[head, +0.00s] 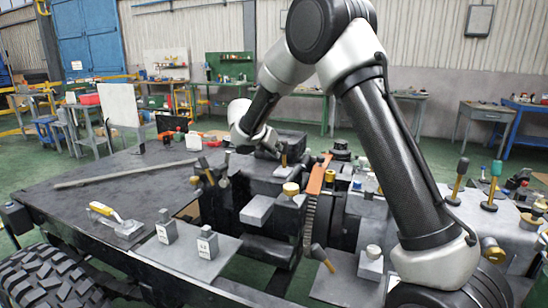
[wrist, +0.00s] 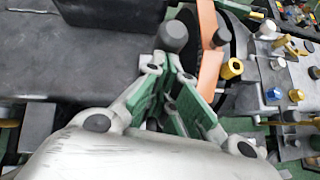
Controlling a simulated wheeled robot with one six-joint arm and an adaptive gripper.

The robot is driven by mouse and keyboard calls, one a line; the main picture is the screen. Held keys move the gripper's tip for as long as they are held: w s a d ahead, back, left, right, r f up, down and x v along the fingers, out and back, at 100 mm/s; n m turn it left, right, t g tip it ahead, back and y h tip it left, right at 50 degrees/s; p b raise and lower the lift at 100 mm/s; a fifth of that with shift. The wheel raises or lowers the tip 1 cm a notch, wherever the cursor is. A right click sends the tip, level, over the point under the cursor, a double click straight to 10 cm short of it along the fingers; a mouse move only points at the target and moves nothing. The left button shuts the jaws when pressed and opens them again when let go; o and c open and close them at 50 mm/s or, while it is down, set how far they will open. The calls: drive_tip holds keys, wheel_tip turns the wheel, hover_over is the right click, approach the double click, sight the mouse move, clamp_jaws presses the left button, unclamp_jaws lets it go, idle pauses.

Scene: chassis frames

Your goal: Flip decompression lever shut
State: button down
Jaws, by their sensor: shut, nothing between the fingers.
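My gripper (wrist: 174,66) is in the wrist view, its green-padded fingers drawn together at the tips with nothing between them. A dark grey round knob (wrist: 172,37) stands just beyond the fingertips; I cannot tell whether they touch it. It looks like the top of a lever, but no label shows that it is the decompression lever. In the head view my gripper (head: 272,150) is low over the engine block, beside a small lever with a grey knob and brass stem (head: 284,156). The fingers are small there and partly hidden by my wrist.
An orange strip (wrist: 208,50) runs just right of the knob. Brass and grey fittings (wrist: 270,68) crowd the right. In the head view, other levers (head: 205,172) stand left of the block. A yellow-handled tool (head: 108,213) lies on the dark deck (head: 70,190), which has free room.

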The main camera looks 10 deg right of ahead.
sight(281, 141)
drive_tip(key=shift+g, duration=0.3)
drive_tip(key=shift+w+d+r, duration=0.3)
drive_tip(key=shift+w+d, duration=0.2)
drive_tip(key=shift+w, duration=0.2)
drive_tip(key=shift+w+d+r, duration=0.25)
drive_tip(key=shift+w+d, duration=0.3)
drive_tip(key=shift+w, duration=0.1)
drive_tip(key=shift+w+d+r, duration=0.3)
drive_tip(key=shift+w+d, duration=0.2)
drive_tip(key=shift+w, duration=0.2)
drive_tip(key=shift+a, duration=0.1)
drive_tip(key=w+d+r+v, duration=0.1)
drive_tip(key=v, duration=1.2)
drive_tip(key=shift+r, duration=0.25)
drive_tip(key=shift+w, duration=0.15)
